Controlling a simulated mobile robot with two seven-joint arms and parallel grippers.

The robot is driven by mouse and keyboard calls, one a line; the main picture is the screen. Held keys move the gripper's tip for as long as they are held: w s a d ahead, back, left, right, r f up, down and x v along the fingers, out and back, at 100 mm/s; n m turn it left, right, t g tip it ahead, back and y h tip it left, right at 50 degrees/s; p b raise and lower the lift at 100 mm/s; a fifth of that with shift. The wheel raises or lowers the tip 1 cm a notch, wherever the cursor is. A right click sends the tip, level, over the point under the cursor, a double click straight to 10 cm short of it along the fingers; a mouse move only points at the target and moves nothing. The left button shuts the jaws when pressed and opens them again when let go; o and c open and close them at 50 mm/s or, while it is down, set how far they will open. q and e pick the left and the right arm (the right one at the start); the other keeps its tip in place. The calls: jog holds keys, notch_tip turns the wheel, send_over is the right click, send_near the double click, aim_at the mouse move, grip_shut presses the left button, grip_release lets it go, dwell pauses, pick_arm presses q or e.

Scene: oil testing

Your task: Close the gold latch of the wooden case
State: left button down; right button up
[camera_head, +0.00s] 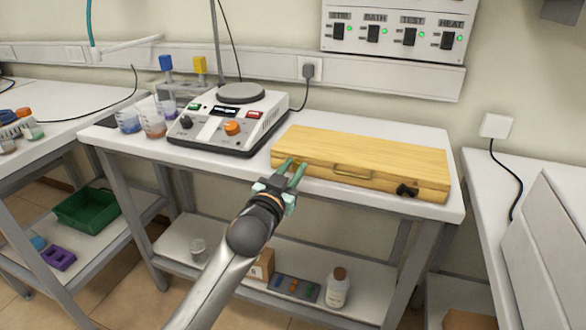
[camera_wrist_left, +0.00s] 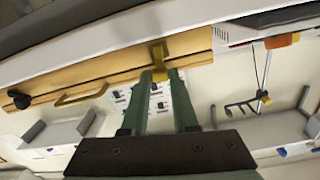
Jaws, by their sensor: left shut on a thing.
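The wooden case (camera_head: 360,152) lies flat on the white bench with its lid down. Its front has a brass handle (camera_head: 352,173) and a black latch (camera_head: 406,190) near the right end. My left gripper (camera_head: 294,168) is at the left part of the case front, its green fingers pointing at it. In the left wrist view the gold latch (camera_wrist_left: 158,52) stands at the case seam, and the fingertips (camera_wrist_left: 161,75) are shut on its lower part. The fingers hide the latch in the head view. My right gripper is out of view.
A hot-plate stirrer (camera_head: 228,118) stands left of the case, with beakers (camera_head: 152,125) farther left. A switch panel (camera_head: 398,30) hangs on the wall behind. A narrow bench strip (camera_head: 400,203) is clear in front of the case. A shelf (camera_head: 225,250) lies below.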

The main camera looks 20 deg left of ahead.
pick_arm(q)
jog(key=shift+a+r+n+p, duration=0.15)
jog(key=shift+n+p, duration=0.15)
jog(key=shift+p, duration=0.15)
jog(key=shift+a+n+p, duration=0.1)
jog(key=shift+n+p, duration=0.5)
jog(key=shift+p, duration=0.15)
jog(key=c, duration=0.7)
grip_release()
jog(key=shift+s, duration=0.5)
jog(key=shift+s+a, duration=0.2)
jog(key=shift+s, duration=2.7)
jog(key=shift+s+a, duration=0.2)
jog(key=shift+s, duration=2.65)
